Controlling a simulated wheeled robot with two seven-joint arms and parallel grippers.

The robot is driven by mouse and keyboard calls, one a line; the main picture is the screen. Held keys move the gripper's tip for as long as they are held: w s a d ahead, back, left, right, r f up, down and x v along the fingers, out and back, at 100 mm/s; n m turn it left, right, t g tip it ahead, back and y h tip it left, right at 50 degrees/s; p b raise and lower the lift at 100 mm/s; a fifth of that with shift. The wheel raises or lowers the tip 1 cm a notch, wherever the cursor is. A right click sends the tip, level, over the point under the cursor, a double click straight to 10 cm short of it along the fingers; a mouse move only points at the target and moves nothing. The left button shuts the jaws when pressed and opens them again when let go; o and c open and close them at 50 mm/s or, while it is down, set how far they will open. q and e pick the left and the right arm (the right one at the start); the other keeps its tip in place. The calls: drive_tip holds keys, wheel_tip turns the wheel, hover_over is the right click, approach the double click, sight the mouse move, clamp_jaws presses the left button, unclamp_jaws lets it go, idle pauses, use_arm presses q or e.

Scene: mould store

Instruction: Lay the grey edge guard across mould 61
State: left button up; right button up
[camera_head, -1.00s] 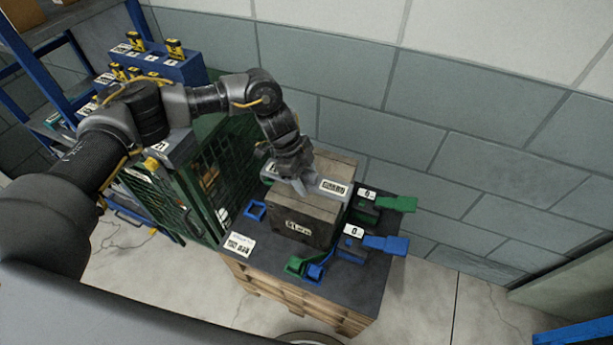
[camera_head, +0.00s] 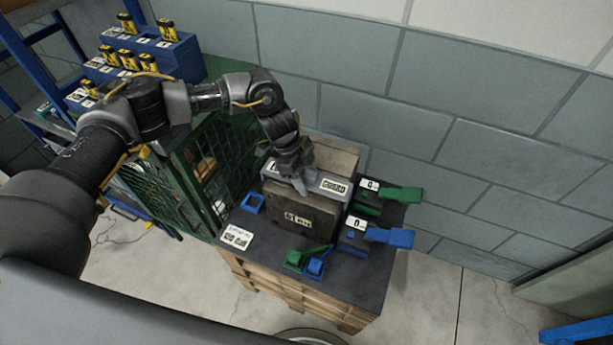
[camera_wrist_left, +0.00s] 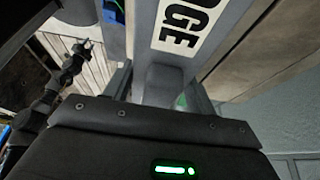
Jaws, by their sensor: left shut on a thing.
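The grey edge guard (camera_head: 326,188) is a grey bar with a white label. The guard lies level along the upper front edge of mould 61 (camera_head: 298,218), a dark brown block with a "61" label. I cannot tell whether it touches the mould. In the left wrist view the guard (camera_wrist_left: 155,72) runs between my fingers, its label partly cut off.
The mould stands on a dark-topped wooden pallet (camera_head: 258,262). A green mesh cage (camera_head: 200,175) stands left, a wall behind.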

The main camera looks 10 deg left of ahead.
use_arm(q)
drive_tip(key=shift+r, duration=0.1)
drive_tip(key=s+a+r+n+t, duration=0.3)
drive_tip(key=s+a+r+n, duration=0.6)
drive_tip(key=a+r, duration=0.2)
wheel_tip(320, 180, up, 3)
drive_tip(key=shift+s+a+f+y, duration=0.15)
drive_tip(key=shift+s+a+y, duration=0.05)
drive_tip(key=shift+a+y, duration=0.1)
